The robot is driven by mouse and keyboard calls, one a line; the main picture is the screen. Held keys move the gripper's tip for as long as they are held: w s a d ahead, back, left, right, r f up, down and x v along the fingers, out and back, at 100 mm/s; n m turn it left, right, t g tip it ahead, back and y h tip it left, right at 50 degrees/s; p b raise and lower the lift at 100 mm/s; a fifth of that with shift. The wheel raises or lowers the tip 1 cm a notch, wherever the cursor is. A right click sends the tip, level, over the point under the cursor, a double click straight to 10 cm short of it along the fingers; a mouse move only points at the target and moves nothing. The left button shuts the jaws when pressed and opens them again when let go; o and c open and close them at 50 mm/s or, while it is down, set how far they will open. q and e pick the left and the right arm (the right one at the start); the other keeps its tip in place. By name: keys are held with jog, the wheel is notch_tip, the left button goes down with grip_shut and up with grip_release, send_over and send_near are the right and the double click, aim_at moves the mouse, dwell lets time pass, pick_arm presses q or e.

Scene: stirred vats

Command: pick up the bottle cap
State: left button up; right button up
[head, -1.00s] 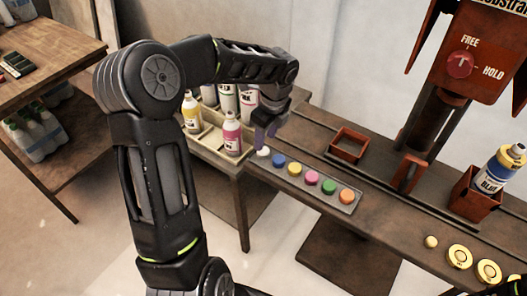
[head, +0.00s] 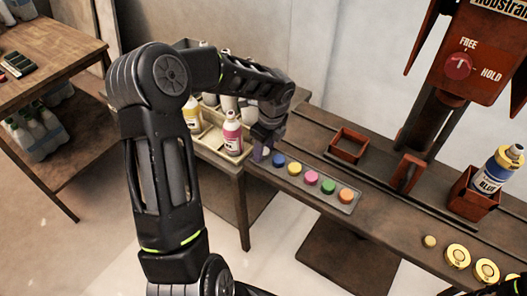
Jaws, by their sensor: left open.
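A row of coloured bottle caps lies on a grey tray (head: 335,203) on the bench. The blue cap (head: 279,160), yellow cap (head: 295,169), pink cap (head: 311,178), green cap (head: 328,187) and orange cap (head: 346,195) show. The white cap at the tray's left end is hidden by my left gripper (head: 261,154). That gripper points down at this end, just left of the blue cap. It is open; whether its fingers surround or touch the white cap cannot be told. My right gripper is not in view.
A bottle marked BLUE (head: 497,172) stands tilted in a red holder (head: 471,197). An empty red square frame (head: 349,145) is behind the caps. A crate (head: 208,141) of bottles is left of my gripper. Gold discs (head: 458,256) lie at the front right.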

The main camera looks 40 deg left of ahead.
pick_arm(q)
grip_shut()
dwell(0.5)
notch_tip(320, 180, up, 10)
dwell(0.6)
dwell(0.5)
